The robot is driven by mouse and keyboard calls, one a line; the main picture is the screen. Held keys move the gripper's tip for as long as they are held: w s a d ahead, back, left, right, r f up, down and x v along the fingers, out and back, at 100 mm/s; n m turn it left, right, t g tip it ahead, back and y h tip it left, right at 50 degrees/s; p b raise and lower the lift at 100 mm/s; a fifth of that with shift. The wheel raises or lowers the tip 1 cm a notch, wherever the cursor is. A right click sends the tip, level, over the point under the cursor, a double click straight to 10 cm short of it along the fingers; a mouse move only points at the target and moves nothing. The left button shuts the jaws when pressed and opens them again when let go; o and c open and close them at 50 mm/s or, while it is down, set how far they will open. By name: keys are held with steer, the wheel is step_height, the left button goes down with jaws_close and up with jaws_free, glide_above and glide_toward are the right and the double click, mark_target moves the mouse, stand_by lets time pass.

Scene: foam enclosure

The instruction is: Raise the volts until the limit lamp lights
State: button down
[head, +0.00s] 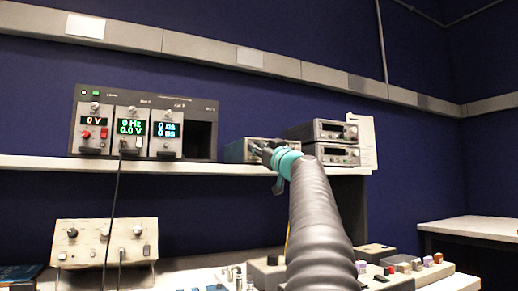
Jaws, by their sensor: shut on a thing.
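My gripper (259,151) is at the front of a small pale grey-green instrument box (236,151) on the shelf. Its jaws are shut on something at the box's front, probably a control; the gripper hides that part. No lit lamp or reading shows on this box. To the left, a dark rack (200,98) holds a module with a red 0 V display (95,121), one with a green 0 Hz and 0.0 V display (131,127), and one with a blue display (165,130). I cannot tell which lamp is the limit lamp.
Two stacked dark instruments (320,130) stand right of the box, with a paper sheet (363,140) behind. A beige panel with knobs (105,243) stands below left, with a black cable hanging from the rack. Small gear crowds the lower bench. A pale side table (475,229) is at right.

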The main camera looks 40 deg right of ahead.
steer(key=shift+m, duration=0.3)
steer(key=shift+a+r+m+g+h, duration=0.1)
steer(key=shift+m+g+h, duration=0.25)
steer(key=shift+m+h, duration=1.2)
steer(key=shift+a+m+g+h, duration=0.1)
steer(key=shift+m+g+h, duration=0.4)
steer(key=shift+m, duration=2.1)
steer(key=shift+a+r+m+g+h, duration=0.1)
steer(key=shift+m+g+h, duration=0.15)
steer(key=shift+m+h, duration=1.35)
steer(key=shift+f+m+y, duration=0.1)
steer(key=shift+m+y, duration=0.35)
steer(key=shift+m, duration=0.2)
steer(key=c, duration=0.9)
jaws_free()
steer(key=shift+w, duration=0.1)
steer(key=shift+c, duration=0.2)
